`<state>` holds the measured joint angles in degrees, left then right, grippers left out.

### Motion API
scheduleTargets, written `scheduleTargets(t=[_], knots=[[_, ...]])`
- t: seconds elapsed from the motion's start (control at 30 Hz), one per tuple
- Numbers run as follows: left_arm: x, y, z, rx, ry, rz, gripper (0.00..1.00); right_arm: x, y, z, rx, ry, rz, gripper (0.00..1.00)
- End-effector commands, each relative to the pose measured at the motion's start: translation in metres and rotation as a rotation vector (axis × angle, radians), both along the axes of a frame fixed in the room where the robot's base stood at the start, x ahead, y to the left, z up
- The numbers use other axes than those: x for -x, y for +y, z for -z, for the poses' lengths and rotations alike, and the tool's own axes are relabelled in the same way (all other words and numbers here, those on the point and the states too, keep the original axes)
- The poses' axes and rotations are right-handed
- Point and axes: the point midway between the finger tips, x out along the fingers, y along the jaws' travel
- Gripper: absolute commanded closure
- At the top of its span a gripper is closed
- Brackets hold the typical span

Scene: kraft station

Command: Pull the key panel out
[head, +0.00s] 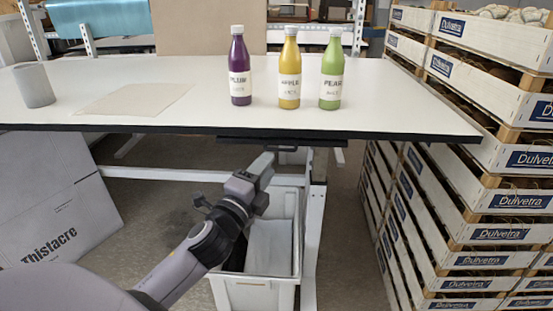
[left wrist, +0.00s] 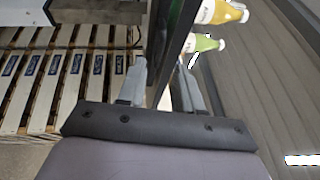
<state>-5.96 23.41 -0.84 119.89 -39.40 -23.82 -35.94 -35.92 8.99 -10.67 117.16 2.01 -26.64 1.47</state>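The key panel appears to be the thin dark strip (head: 275,140) under the front edge of the table, with a small dark handle-like part (head: 288,149) below it. My left gripper (head: 264,163) is just below and in front of this strip in the head view. In the left wrist view its two fingers (left wrist: 164,84) are apart with nothing held between them. A dark edge runs past between the fingers in that view; I cannot tell whether they touch it. My right gripper is in neither view.
A white table (head: 400,100) holds a plum bottle (head: 240,70), an apple bottle (head: 289,70), a pear bottle (head: 332,72), a grey cup (head: 34,86) and a beige sheet (head: 135,99). A grey bin (head: 255,292) stands below. Stacked crates (head: 480,200) stand close at the right.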

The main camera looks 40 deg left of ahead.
Motion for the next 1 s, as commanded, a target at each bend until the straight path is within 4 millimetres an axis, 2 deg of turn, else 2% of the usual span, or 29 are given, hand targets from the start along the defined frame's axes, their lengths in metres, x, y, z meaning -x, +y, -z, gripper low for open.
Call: scheduleTargets(t=[0.2, 0.4, 0.6, 0.87, 0.9, 0.97, 1.0], knots=[[-0.029, 0.004, -0.006, 0.003, 0.000, 0.000, 0.65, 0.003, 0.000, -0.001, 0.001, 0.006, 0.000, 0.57], [-0.048, 0.007, -0.008, 0.005, 0.001, 0.001, 0.65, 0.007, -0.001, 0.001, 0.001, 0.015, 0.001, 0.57], [-0.057, 0.008, -0.009, 0.005, 0.002, 0.002, 0.65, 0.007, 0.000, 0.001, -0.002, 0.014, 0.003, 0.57], [-0.057, 0.008, -0.009, 0.006, 0.003, 0.002, 0.65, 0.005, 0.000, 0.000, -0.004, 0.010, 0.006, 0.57], [-0.057, 0.008, -0.009, 0.006, 0.003, 0.002, 0.78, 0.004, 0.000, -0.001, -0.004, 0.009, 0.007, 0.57], [-0.057, 0.008, -0.009, 0.006, 0.003, 0.002, 0.98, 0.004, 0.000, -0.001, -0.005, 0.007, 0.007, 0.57], [-0.057, 0.008, -0.009, 0.006, 0.003, 0.002, 1.00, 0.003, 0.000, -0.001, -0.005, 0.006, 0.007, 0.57]])
